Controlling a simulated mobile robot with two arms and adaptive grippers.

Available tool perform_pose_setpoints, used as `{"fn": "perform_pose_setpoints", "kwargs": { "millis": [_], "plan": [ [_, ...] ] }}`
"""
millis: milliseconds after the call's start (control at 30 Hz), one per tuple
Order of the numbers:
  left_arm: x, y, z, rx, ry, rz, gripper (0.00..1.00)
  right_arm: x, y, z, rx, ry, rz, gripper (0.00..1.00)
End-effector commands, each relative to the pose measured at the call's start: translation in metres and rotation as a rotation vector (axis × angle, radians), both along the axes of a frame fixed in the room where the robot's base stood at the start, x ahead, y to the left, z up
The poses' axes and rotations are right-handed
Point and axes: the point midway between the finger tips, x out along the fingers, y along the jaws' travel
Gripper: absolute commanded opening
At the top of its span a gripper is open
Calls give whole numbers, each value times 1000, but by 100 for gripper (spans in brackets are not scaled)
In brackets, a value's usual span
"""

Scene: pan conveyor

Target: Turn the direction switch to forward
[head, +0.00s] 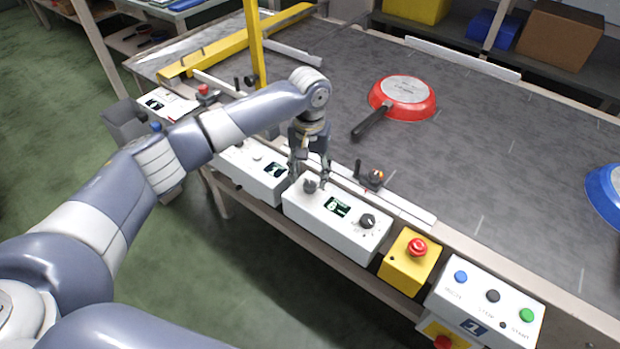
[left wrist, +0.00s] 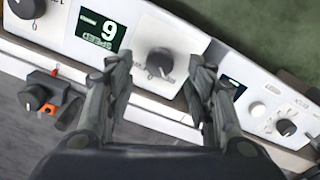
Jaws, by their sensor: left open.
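A white control box (head: 296,207) with a small dark display (head: 338,206) sits on the conveyor's front edge. A grey knob (head: 309,187) is at its left end and a dark knob (head: 367,221) at its right end. My left gripper (head: 308,181) points down over the left knob, open, with a finger on either side. In the left wrist view the gripper (left wrist: 161,70) is open around this grey knob (left wrist: 160,61), with visible gaps on both sides. The knob's marking is too small to read surely, so its setting is unclear. My right gripper is out of view.
A yellow emergency-stop box (head: 400,272) and a button box (head: 470,300) stand to the right. Another white control box (head: 245,178) is to the left. A small sensor (head: 372,180) sits behind the knobs. A red pan (head: 402,97) and a blue pan (head: 606,197) lie on the belt.

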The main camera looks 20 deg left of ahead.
Motion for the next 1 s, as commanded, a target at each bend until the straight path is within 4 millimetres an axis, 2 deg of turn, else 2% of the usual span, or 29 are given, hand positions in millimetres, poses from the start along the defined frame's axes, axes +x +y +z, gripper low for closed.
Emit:
{"fn": "perform_pose_setpoints", "kwargs": {
  "millis": [100,200,367,567,600,800,1000],
  "plan": [
    [-1,0,-18,0,2,0,49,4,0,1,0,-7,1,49],
    [0,0,-28,0,1,-1,49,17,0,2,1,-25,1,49],
    [0,0,-35,-1,0,-2,49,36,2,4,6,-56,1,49],
    [0,0,-35,-1,0,-2,49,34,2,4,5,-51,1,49],
    [0,0,-35,-1,0,-2,47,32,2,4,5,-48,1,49],
    [0,0,-35,-1,0,-2,4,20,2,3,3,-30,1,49],
    [0,0,-35,-1,0,-5,4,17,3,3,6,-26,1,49]
  ]
}}
